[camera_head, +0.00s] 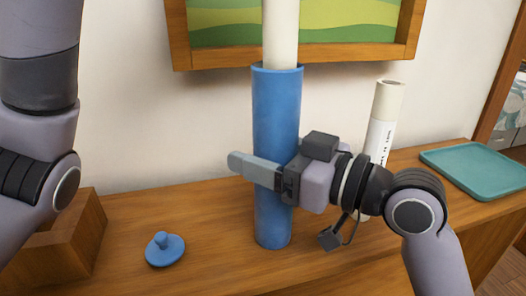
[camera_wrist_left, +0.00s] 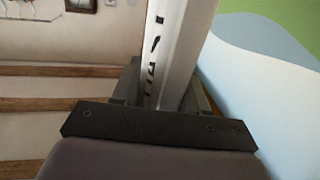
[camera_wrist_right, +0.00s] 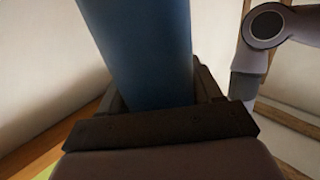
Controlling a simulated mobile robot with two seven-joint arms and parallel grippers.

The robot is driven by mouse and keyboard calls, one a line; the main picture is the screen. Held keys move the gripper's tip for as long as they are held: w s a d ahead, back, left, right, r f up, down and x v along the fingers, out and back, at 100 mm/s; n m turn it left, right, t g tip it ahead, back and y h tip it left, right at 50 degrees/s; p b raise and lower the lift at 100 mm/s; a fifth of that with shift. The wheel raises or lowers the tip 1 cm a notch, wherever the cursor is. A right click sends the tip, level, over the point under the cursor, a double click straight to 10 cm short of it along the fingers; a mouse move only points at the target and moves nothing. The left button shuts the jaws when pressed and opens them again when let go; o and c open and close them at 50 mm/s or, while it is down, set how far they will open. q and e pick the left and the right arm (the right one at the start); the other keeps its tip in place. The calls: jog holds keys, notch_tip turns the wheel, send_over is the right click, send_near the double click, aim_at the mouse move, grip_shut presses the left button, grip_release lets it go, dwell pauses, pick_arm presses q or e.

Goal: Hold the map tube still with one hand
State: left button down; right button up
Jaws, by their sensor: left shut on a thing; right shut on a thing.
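The blue map tube (camera_head: 276,115) stands upright and open-topped on the wooden surface. A white roll (camera_head: 281,35) sticks out of its top and runs out of the head view. My right gripper (camera_head: 258,172) is shut around the tube at mid-height; the right wrist view also shows the blue tube (camera_wrist_right: 145,50) between the fingers. My left gripper (camera_wrist_left: 165,92) is out of the head view. In the left wrist view it is shut on a white roll (camera_wrist_left: 180,45) with black marks. The tube hides the roll's lower end.
A blue knobbed lid (camera_head: 165,251) lies left of the tube. A wooden block or box (camera_head: 75,240) is at the far left. A second white roll (camera_head: 386,105) stands behind my right wrist. A teal tray (camera_head: 480,168) lies at right. A framed picture (camera_head: 345,52) hangs behind.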

pick_arm(q)
jog(key=shift+f, duration=1.85)
jog(key=c, duration=0.5)
grip_release()
jog(key=shift+a, duration=0.1)
jog(key=v, duration=0.7)
jog(key=shift+a, duration=0.2)
jog(key=shift+s, duration=0.15)
pick_arm(e)
jog(key=o, duration=1.2)
pick_arm(q)
jog(key=shift+r, duration=0.1)
